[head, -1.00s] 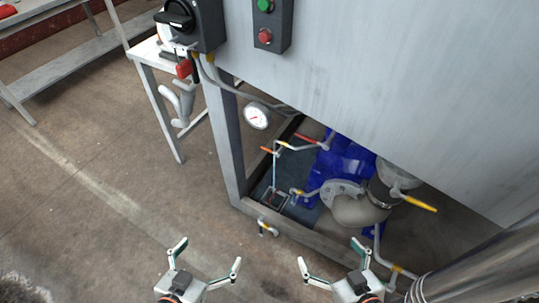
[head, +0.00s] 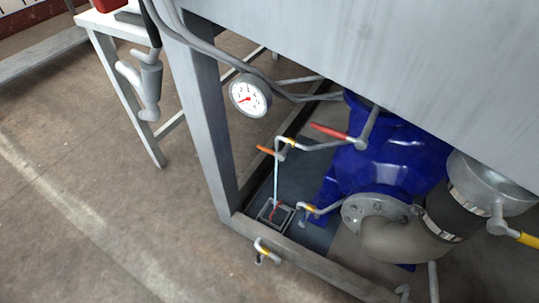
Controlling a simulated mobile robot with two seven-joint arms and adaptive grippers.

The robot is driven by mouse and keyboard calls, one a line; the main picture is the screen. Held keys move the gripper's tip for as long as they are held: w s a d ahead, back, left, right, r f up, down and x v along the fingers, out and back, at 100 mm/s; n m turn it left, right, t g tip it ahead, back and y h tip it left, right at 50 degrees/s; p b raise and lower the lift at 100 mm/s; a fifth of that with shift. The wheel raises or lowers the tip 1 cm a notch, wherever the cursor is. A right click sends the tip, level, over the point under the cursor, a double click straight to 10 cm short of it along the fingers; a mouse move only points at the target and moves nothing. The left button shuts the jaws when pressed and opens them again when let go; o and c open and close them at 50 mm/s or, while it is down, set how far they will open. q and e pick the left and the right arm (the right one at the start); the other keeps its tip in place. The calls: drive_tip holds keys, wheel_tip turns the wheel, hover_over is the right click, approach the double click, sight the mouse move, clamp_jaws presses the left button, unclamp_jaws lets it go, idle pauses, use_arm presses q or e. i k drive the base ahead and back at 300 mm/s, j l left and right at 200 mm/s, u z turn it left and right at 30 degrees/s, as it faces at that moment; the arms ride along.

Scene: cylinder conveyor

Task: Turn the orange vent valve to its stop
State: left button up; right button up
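The orange vent valve handle (head: 268,151) is a small lever on a thin bent pipe under the machine, in the middle of the head view. It lies roughly level, pointing left from the pipe. A thin pale blue stream or rod drops below it to a small drain grate (head: 276,213) in the floor pan. A larger red-orange lever (head: 333,132) sits just right of it on another pipe. Neither of my grippers shows in the head view now, so their distance to the valve cannot be seen.
A round pressure gauge (head: 250,96) hangs at upper left of the valve. A grey frame leg (head: 203,130) and a low front rail (head: 300,262) bound the space. A blue pump body (head: 395,155) and a yellow lever (head: 528,239) lie to the right. Open floor is at left.

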sight(281, 156)
drive_tip(key=j+z, duration=0.45)
drive_tip(key=k+j+z, duration=0.1)
drive_tip(key=j+z, duration=0.4)
